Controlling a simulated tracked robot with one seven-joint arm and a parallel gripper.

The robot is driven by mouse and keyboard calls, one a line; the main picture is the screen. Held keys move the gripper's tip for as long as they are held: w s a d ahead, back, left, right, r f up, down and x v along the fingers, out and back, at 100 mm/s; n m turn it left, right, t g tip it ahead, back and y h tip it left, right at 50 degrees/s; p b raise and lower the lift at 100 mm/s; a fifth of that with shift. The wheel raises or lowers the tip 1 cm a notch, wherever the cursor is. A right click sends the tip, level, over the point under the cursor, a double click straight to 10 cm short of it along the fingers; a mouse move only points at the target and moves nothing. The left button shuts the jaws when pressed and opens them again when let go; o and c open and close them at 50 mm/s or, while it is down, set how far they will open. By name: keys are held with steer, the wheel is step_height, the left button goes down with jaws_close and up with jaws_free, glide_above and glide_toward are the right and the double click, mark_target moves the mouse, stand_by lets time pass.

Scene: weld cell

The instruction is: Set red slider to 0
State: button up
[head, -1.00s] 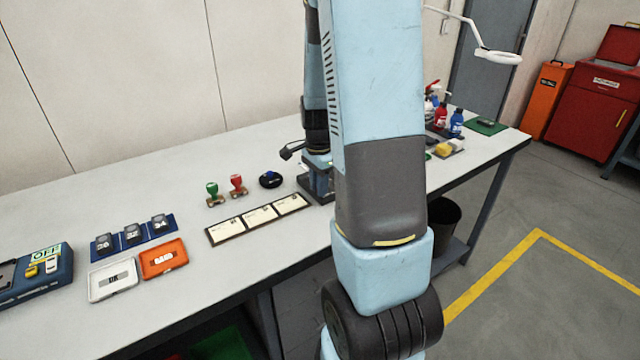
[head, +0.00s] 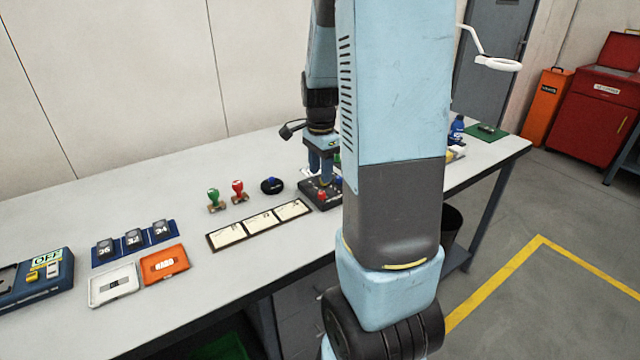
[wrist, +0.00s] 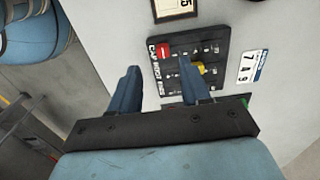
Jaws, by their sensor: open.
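The slider panel (head: 321,202) is a dark box on the bench, partly behind my arm in the head view. In the wrist view, the black panel (wrist: 165,87) carries white lettering and scale marks. The red slider (wrist: 163,51) has a red cap near the panel's upper left corner. A yellow slider (wrist: 199,69) lies to its right, partly behind a finger. My gripper (wrist: 159,64) is open and empty, its blue fingers apart over the panel. In the head view, my gripper (head: 324,168) points down above the panel. The red slider's exact scale reading is not legible.
A card with numbers (wrist: 254,63) lies right of the panel in the wrist view. A framed card strip (head: 258,226), a black round object with a blue top (head: 272,186) and green (head: 214,199) and red (head: 238,191) stamps stand left of the panel.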

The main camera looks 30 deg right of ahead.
step_height(320, 180, up, 7)
steer(key=shift+f, duration=0.15)
stand_by(0.6)
steer(key=s+a+r+n+t, duration=0.2)
steer(key=s+a+r+n, duration=0.3)
steer(key=s+a+n, duration=0.2)
steer(key=s+a+r+n+t, duration=0.3)
steer(key=s+a+r+n, duration=0.3)
steer(key=s+a+n, duration=0.2)
steer(key=s+n, duration=0.2)
steer(key=shift+r+n+t, duration=0.25)
steer(key=shift+n+t, duration=0.05)
